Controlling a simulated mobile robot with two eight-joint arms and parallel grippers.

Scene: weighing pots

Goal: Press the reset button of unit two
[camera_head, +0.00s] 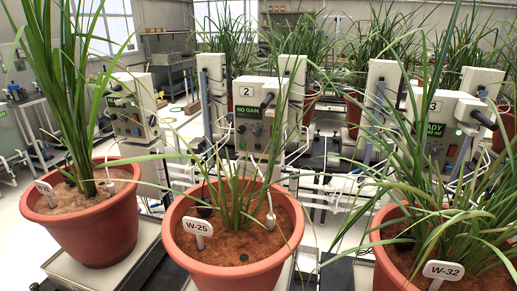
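Unit two (280,118) is a pale box with a "2" label (246,91) in the middle of the head view, behind the front row of pots. Its green display (248,111) reads "NO GAIN". Below the display are small controls, too small to tell which is the reset button. A dark knob or handle (267,100) sticks out near the display. Thin leaves from the pot marked W-25 (237,259) rise in front of the unit's lower face. Neither of my grippers is in view.
A large pot (85,231) stands at the left and the pot marked W-32 (395,274) at the right. Unit three (450,125) has a dark handle jutting out. Another unit (130,110) stands at the left. White pipes (340,184) run behind the pots.

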